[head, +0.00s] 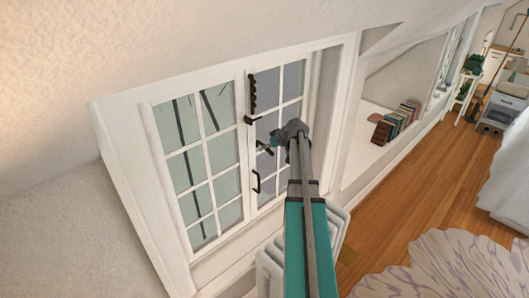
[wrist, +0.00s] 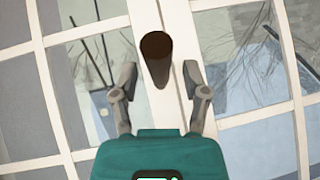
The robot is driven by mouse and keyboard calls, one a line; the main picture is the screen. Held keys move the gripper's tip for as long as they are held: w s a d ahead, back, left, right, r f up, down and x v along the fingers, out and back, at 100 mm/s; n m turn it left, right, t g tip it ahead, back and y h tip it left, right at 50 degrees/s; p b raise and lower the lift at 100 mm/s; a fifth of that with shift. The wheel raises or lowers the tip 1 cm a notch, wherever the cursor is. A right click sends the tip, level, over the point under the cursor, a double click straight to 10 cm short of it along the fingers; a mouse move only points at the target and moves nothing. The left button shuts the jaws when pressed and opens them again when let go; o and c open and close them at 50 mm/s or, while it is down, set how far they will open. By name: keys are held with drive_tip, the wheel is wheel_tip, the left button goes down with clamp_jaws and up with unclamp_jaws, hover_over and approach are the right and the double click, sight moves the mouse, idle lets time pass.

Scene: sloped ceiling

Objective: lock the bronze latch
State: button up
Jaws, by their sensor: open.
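A white-framed window (head: 212,160) fills the middle of the head view. Dark fittings sit along its centre stile: a long knobbly one (head: 252,92) at the top, a short lever (head: 252,119) below it, and a curved handle (head: 256,182) lower down. Another dark lever (head: 264,148) shows beside my gripper (head: 276,140). In the wrist view a dark brown, rod-like piece (wrist: 156,58) points toward the camera between the spread fingers of my gripper (wrist: 160,76), with gaps on both sides. It looks like a latch lever; I cannot tell which fitting it is.
A white radiator (head: 270,270) stands below the window. Books (head: 402,118) stand on the sill ledge to the right. The wooden floor (head: 400,195) is open there, with a pale rug (head: 440,265) on it. Window panes and bars surround the fingers.

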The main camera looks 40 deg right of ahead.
drive_tip(key=shift+w+a+f, duration=0.1)
drive_tip(key=shift+w+f, duration=0.1)
clamp_jaws()
idle(0.3)
drive_tip(key=shift+a, duration=0.1)
drive_tip(key=shift+a+f, duration=0.1)
